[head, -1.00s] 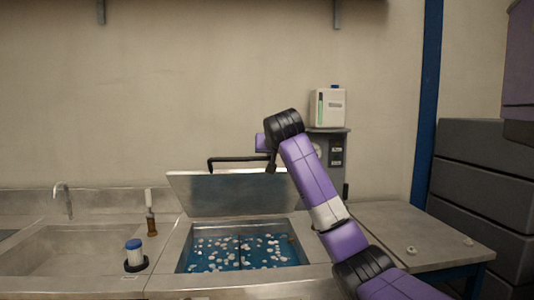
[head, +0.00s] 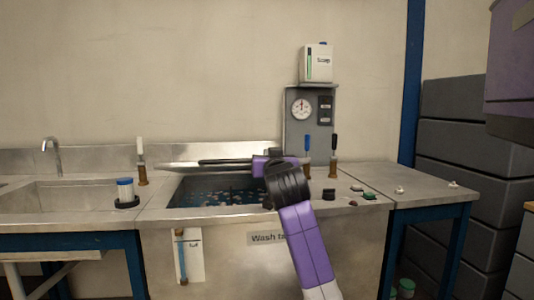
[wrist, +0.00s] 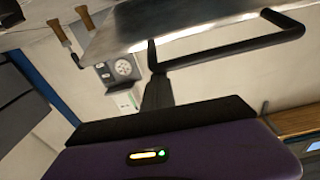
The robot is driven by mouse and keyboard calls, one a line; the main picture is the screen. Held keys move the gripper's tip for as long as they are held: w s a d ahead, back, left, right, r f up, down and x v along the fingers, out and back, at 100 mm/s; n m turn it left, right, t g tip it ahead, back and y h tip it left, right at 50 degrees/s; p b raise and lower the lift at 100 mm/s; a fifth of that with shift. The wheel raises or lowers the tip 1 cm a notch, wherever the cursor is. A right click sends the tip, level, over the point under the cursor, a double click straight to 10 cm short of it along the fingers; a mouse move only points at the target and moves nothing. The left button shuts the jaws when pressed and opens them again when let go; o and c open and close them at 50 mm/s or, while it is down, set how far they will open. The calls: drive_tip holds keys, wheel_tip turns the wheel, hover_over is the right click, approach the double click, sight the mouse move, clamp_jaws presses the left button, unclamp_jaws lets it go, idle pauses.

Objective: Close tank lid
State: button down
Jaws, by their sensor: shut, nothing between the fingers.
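The tank lid (head: 185,166) is a metal plate seen almost edge-on in the head view, tilted down low over the tank. My arm hides the right end of the lid in the head view.
A sink with a tap (head: 52,155) and a blue-capped jar (head: 125,193) are to the left. A gauge panel (head: 311,122), brown-handled tools (head: 333,168) and small parts (head: 369,196) are to the right.

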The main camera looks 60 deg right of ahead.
sight(270, 219)
drive_tip(key=shift+t+h, duration=0.6)
drive_tip(key=shift+h, duration=0.3)
drive_tip(key=shift+s+a+f+b, duration=0.3)
drive_tip(key=shift+f+b, duration=1.7)
drive_tip(key=shift+f, duration=1.1)
drive_tip(key=shift+s+a+f+b, duration=0.25)
drive_tip(key=shift+a+f+b, duration=0.2)
drive_tip(key=shift+f+b, duration=2.15)
drive_tip(key=shift+s+a+f+b, duration=0.3)
drive_tip(key=shift+f+b, duration=1.15)
drive_tip(key=shift+f, duration=2.2)
wheel_tip(270, 219, up, 6)
drive_tip(key=p, duration=0.4)
drive_tip(key=p+v, duration=0.2)
drive_tip(key=v, duration=0.8)
drive_tip(key=shift+s+f, duration=0.25)
drive_tip(key=shift+f, duration=0.15)
drive_tip(key=shift+a, duration=0.1)
